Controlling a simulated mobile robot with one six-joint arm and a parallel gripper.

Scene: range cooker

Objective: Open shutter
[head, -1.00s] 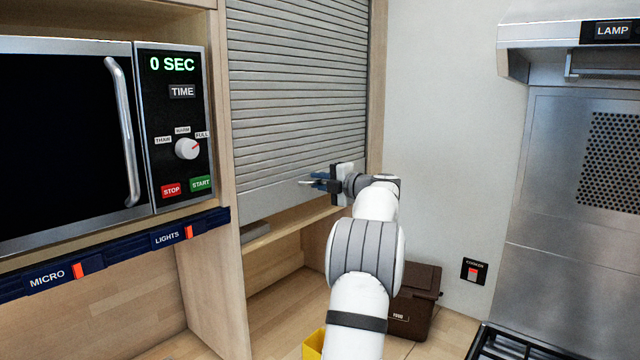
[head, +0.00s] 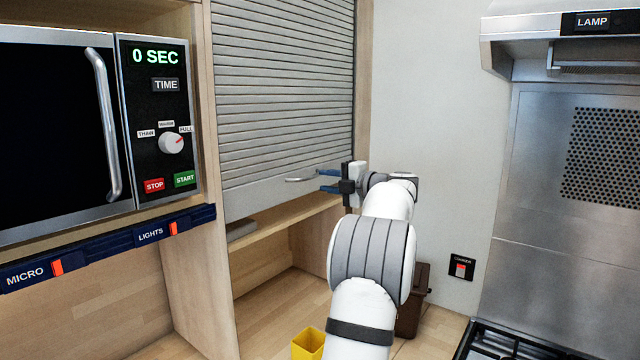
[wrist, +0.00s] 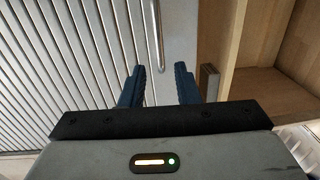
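The grey slatted shutter (head: 280,90) covers most of the cupboard opening, with a plain bottom panel (head: 265,195). A gap shows below it. Its thin metal handle (head: 299,180) sticks out from the bottom panel; it also shows in the wrist view (wrist: 157,35). My gripper (head: 328,180) is beside the right end of the handle in the head view. In the wrist view its blue fingers (wrist: 160,75) are apart and empty, with the handle ahead of the space between them. I cannot tell whether a finger touches the handle.
A microwave (head: 60,130) stands left of the shutter, above a switch rail (head: 110,245). A wooden shelf (head: 290,225) with a grey item (head: 240,231) lies under the shutter. A yellow container (head: 307,343) and brown box (head: 412,310) stand below. A hob (head: 500,345) is right.

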